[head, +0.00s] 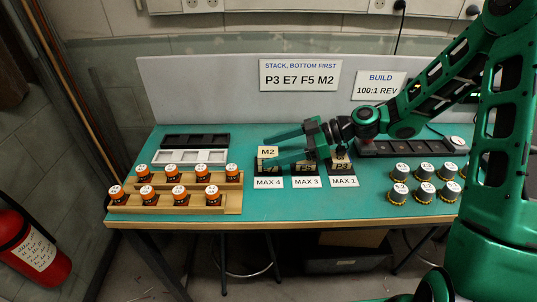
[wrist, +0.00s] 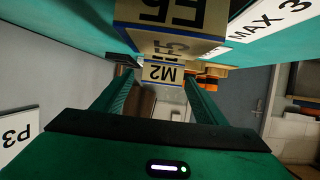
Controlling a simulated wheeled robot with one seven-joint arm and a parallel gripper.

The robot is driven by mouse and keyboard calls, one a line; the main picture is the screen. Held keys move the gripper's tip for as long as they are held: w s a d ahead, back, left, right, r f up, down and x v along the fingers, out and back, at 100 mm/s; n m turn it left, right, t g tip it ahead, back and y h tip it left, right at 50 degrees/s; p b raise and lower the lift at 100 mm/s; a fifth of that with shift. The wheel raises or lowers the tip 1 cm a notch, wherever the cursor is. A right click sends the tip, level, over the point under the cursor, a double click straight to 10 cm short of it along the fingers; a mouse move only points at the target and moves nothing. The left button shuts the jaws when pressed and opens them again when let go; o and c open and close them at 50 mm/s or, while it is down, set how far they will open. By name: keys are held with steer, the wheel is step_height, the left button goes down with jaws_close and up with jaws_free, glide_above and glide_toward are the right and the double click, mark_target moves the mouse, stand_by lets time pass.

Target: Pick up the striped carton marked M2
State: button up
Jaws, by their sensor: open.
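The carton marked M2 (head: 268,152) is pale with a dark label and shows at the top of the left bay, above the MAX 4 card. Its stripes are hard to make out in the head view. My gripper (head: 271,148) is open and reaches leftward over the bays, with its fingertips at the M2 carton. In the wrist view the M2 carton (wrist: 163,74) appears upside down, framed between the ends of my two fingers (wrist: 158,76). I cannot tell whether either finger touches it.
Other cartons stand in the middle bay (head: 305,168) and the right bay, including one marked P3 (head: 341,166). In the wrist view a striped carton (wrist: 170,14) is close beside my fingers. A white tray (head: 190,157) lies behind.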

steer(key=c, duration=1.1)
steer(key=shift+c, duration=0.2)
